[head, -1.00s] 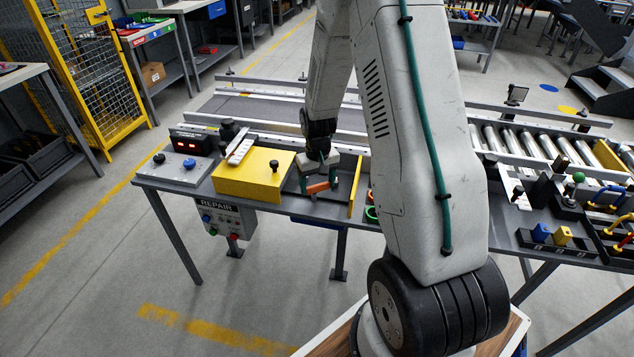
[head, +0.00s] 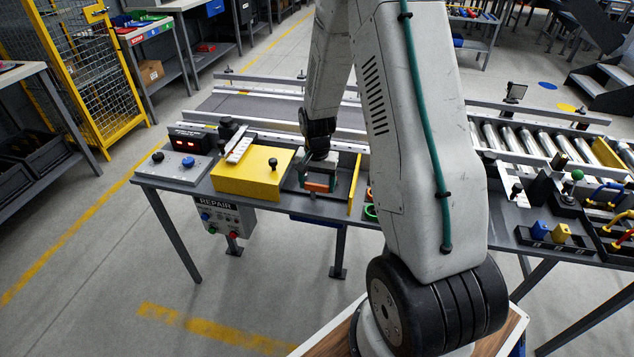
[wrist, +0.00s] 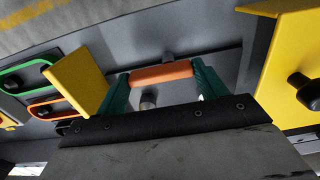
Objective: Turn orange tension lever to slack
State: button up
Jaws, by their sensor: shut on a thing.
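The orange lever (wrist: 162,73) shows in the wrist view as a short orange bar lying across between the two green fingers of my gripper (wrist: 160,88). The fingers are closed on its two ends. A grey round stub (wrist: 148,98) shows just below the bar, and a dark knob sits behind it on the dark plate. In the head view my gripper (head: 321,184) is low over the dark recess between the yellow box and a yellow upright plate. The orange lever (head: 317,187) shows at its fingertips. The lever's pivot is mostly hidden.
A yellow box (head: 250,178) with a black knob stands left of the gripper in the head view. A yellow upright plate (head: 355,185) stands close on its right. Green (wrist: 27,75) and orange-rimmed pieces lie beyond that plate in the wrist view.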

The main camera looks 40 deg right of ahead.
aim_at(317, 185)
dwell(0.4)
jog(key=o, duration=1)
notch_tip(317, 185, up, 8)
jog(key=shift+f, duration=0.1)
